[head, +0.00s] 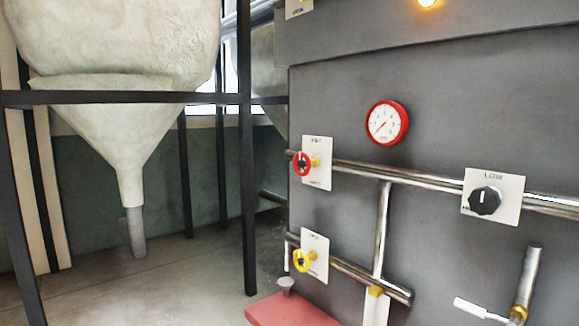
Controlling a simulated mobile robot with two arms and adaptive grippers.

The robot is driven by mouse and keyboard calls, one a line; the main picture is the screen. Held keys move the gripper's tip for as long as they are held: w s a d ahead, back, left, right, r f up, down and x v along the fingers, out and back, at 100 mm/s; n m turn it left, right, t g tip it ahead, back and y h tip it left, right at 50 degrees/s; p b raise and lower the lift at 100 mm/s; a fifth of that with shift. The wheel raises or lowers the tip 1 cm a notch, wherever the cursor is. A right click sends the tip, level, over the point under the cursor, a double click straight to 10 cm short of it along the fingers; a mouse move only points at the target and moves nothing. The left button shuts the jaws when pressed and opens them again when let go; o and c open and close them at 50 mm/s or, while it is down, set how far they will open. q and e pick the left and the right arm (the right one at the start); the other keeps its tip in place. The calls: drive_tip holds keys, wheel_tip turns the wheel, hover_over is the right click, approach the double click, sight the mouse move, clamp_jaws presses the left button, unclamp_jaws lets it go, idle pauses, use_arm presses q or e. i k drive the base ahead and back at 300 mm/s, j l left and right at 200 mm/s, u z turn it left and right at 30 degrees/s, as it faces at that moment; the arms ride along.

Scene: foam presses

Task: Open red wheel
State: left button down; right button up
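The red wheel (302,163) is a small round valve handwheel with a brass-coloured stem. It sits in front of a white label plate (318,163) near the left edge of the grey panel, at the end of the upper metal pipe. Its label text is too small to read. Neither of my grippers shows in the head view.
Below it is a yellow wheel (301,260). A red-rimmed gauge (387,122), a black knob (484,201) and a white-handled lever (480,310) are on the grey panel (440,130). A hopper (125,130) in a black frame (246,190) stands left. Floor (180,280) between is clear.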

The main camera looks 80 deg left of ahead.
sight(302, 164)
drive_tip(key=u, duration=2.45)
